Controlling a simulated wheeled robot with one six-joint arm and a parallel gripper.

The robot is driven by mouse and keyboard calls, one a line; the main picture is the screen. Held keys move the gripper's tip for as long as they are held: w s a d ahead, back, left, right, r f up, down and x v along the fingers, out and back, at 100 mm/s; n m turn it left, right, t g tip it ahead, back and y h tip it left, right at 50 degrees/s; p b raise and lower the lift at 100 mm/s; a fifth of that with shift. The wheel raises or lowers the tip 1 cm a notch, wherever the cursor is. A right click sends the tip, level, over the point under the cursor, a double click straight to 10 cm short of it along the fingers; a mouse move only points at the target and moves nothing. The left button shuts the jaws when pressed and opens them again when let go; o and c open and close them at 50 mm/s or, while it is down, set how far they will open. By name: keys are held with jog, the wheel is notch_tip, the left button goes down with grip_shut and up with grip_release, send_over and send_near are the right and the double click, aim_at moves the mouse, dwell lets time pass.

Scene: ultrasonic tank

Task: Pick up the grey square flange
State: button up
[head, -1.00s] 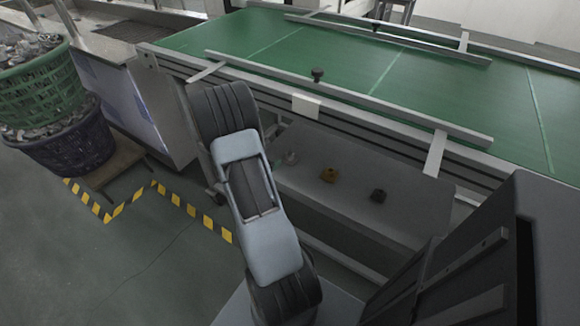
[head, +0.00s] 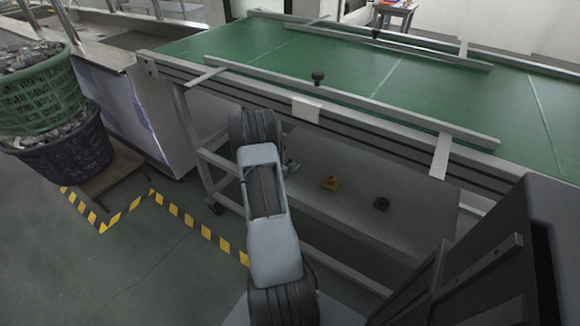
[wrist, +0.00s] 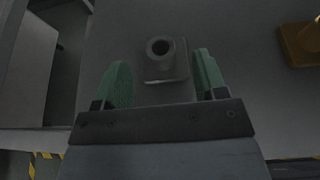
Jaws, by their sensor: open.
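The grey square flange (wrist: 168,72) lies on the grey shelf under the conveyor. It has a square base and a round raised collar with a hole. In the wrist view it sits between and a little beyond the green fingertips of my gripper (wrist: 160,80), which are apart on its left and right. I see a gap on both sides, so I cannot see any contact. In the head view my own arm covers most of the gripper; only a small bit of grey shows beside the arm there, and I cannot tell what it is.
Baskets of metal parts (head: 45,95) stand at the left.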

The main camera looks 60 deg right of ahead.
aim_at(289, 161)
jog(key=x, duration=0.4)
jog(key=shift+f+b, duration=0.15)
jog(key=shift+b, duration=0.15)
jog(key=c, duration=1.1)
jog(key=shift+o, duration=0.2)
